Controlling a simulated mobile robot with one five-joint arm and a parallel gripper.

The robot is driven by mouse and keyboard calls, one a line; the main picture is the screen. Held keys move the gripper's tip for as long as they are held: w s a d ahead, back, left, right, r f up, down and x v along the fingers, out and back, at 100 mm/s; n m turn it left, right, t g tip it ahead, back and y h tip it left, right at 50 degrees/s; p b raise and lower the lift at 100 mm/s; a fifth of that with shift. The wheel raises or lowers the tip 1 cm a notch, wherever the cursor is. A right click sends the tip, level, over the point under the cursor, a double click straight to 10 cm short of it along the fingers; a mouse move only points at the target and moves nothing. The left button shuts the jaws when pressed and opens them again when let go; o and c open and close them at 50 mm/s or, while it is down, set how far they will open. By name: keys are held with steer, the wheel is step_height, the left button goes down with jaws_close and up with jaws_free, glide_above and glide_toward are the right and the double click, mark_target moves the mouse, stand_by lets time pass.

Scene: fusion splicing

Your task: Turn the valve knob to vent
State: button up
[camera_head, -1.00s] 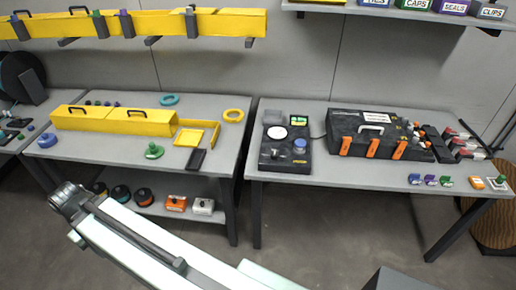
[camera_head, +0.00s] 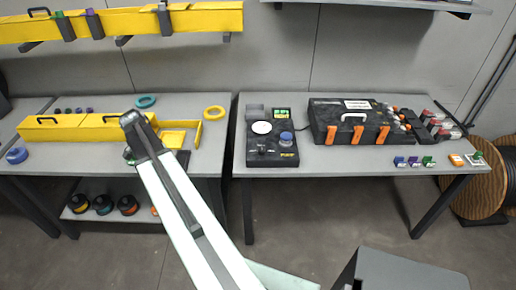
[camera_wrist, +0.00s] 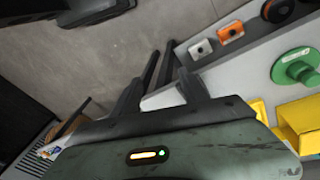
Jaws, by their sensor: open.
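The pump unit (camera_head: 268,162) is a dark box with a yellow label on the right table in the head view. A small black knob (camera_head: 263,151) on its front left looks like the valve knob; its pointing and markings are too small to read. A blue round part (camera_head: 287,139) and a white disc (camera_head: 262,128) are beside it. My gripper (camera_wrist: 165,85) shows in the wrist view with two dark fingers apart and nothing between them. It is over the left table's edge, away from the pump unit. Its fingers cannot be made out in the head view.
A black case (camera_head: 350,122) with orange latches stands right of the pump unit. A yellow-loaded shelf (camera_head: 182,38) hangs above. Floor between the tables is clear.

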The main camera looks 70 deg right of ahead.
steer(key=s+d+m+g, duration=0.1)
steer(key=s+d+m, duration=0.45)
steer(key=d, duration=0.35)
steer(key=s+d+m, duration=0.4)
steer(key=s+d, duration=0.2)
steer(key=d, duration=0.4)
steer(key=m+g+y, duration=0.1)
steer(key=m+g, duration=0.1)
steer(key=m, duration=0.5)
glide_toward(262, 149)
steer(key=shift+t, duration=0.3)
steer(key=b+x, duration=0.6)
steer(key=x, duration=0.2)
steer(key=shift+s+a+b, duration=0.1)
steer(key=shift+a+b, duration=0.05)
steer(key=shift+b, duration=0.2)
steer(key=shift+s+f+b, duration=0.3)
steer(key=shift+f+b, duration=0.05)
steer(key=shift+b, duration=0.05)
steer(key=shift+r, duration=0.1)
jaws_close()
